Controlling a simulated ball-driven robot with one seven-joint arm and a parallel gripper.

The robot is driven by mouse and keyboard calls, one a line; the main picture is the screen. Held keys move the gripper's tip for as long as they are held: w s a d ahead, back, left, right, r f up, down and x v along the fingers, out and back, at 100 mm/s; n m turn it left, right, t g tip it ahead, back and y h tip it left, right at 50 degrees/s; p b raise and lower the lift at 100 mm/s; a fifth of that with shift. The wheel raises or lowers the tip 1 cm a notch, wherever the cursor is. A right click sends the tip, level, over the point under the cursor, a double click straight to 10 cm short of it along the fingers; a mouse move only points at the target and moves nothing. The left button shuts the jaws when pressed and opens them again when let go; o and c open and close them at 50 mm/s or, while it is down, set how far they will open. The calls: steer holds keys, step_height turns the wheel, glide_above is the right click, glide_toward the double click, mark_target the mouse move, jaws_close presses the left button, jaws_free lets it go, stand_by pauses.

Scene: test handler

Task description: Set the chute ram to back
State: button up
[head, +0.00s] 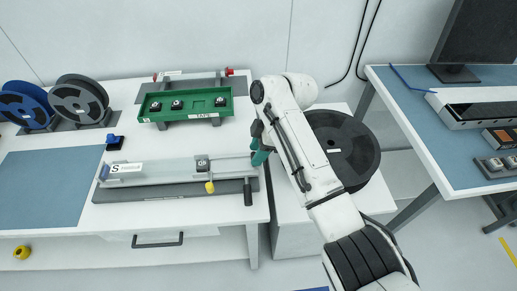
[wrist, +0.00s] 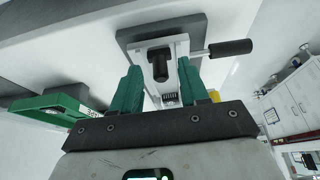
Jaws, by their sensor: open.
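The long chute (head: 150,172) lies along the front of the white table, with an S label at its left end. A dark block (head: 203,163) sits in it near a yellow knob (head: 209,187). A black handle (head: 248,190) hangs at its right end. My gripper (head: 259,152) is at that right end. In the wrist view the teal fingers are open on either side of the chute's end, where a dark knob (wrist: 160,66) stands between them with no clear contact. The black handle (wrist: 230,48) sticks out to the right. I cannot tell which part is the ram.
A green tray (head: 186,116) with several dark parts stands behind the chute. Two reels (head: 78,100) stand at the left. A large black reel (head: 340,150) lies to the right of my arm. A blue mat (head: 50,185) gives clear room at front left.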

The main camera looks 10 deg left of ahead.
steer(key=b+v, duration=0.1)
steer(key=v, duration=0.9)
steer(key=shift+d+r+b, duration=0.2)
steer(key=shift+r+b, duration=0.1)
steer(key=shift+r, duration=0.05)
steer(key=shift+w, duration=0.1)
steer(key=s+d+f+m+t, duration=0.1)
steer(key=s+d+f+m, duration=0.6)
steer(key=f, duration=0.3)
steer(key=s+d+f+m+t, duration=0.1)
steer(key=s+d+f+m, duration=0.3)
steer(key=s+d+f, duration=0.45)
steer(key=s+d+f+m+h, duration=0.1)
steer(key=s+d+m+h, duration=0.1)
steer(key=s+d+m, duration=0.3)
steer(key=s+d+f+m+h, duration=0.2)
steer(key=s+d+m, duration=0.3)
steer(key=s+d, duration=0.6)
steer(key=s, duration=0.7)
steer(key=shift+d+m, duration=0.2)
steer(key=shift+m, duration=0.2)
steer(key=shift+f, duration=0.2)
steer(key=shift+c, duration=0.2)
